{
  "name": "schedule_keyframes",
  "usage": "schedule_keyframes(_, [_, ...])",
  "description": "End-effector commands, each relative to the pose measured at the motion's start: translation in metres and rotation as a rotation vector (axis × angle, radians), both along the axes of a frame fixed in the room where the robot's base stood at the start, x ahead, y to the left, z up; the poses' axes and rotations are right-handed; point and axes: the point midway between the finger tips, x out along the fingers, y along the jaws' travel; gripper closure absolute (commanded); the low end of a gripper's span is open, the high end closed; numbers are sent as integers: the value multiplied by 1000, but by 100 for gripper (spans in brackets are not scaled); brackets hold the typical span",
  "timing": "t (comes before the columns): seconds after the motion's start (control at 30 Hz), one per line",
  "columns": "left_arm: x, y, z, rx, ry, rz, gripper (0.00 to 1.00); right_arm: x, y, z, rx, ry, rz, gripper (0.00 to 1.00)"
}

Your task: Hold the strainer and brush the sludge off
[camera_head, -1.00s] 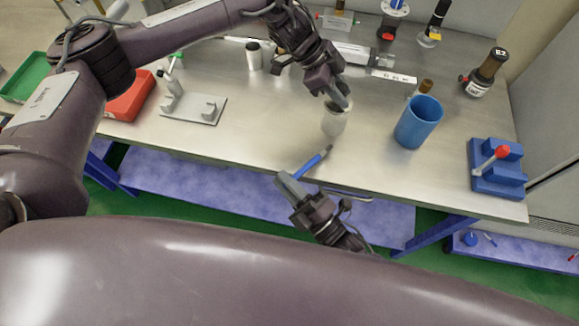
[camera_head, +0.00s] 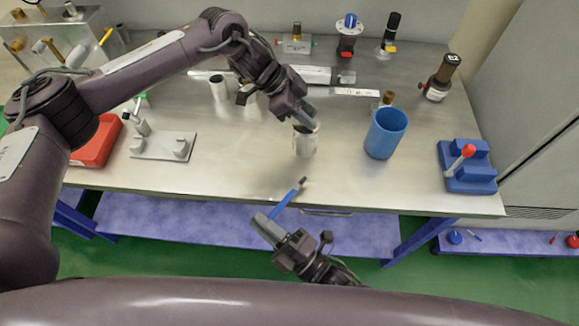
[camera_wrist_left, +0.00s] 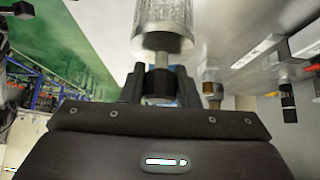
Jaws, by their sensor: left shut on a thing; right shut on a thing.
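The strainer (camera_head: 305,143), a pale mesh cylinder, hangs below my left gripper (camera_head: 302,121) near the table's front edge in the head view. My left gripper is shut on its top end. In the left wrist view the silvery mesh of the strainer (camera_wrist_left: 164,28) extends beyond the fingers (camera_wrist_left: 160,85). My right gripper (camera_head: 266,226) is shut on a blue-handled brush (camera_head: 286,200) in front of the table edge. The brush's dark tip points up toward the strainer and is apart from it. Any sludge on the mesh is too small to tell.
A blue cup (camera_head: 386,134) stands right of the strainer. A blue block with a red-knobbed lever (camera_head: 468,172) is at the right. A grey stand (camera_head: 163,146) and red tray (camera_head: 97,142) are at the left. Bottles and fittings line the back. The middle of the table is mostly clear.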

Motion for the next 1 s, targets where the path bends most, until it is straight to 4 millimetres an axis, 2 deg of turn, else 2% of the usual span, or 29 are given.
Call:
schedule_keyframes(0.27, [0, 0, 0, 1, -1, 1, 92, 0, 0, 0, 1, 0, 0, 100])
schedule_keyframes(0.3, [0, 0, 0, 0, -1, 1, 68, 0, 0, 0, 1, 0, 0, 100])
schedule_keyframes(0.47, [0, 0, 0, 0, -1, 1, 47, 0, 0, 0, 1, 0, 0, 100])
schedule_keyframes(0.77, [0, 1, 2, -1, -1, 1, 46, 0, 0, 0, 1, 0, 0, 100])
schedule_keyframes(0.87, [1, 6, 8, 0, -2, 1, 46, 0, 0, 0, 1, 0, 0, 100])
schedule_keyframes(1.0, [1, 22, 27, -1, -3, 2, 46, 0, 0, 0, 1, 0, 0, 100])
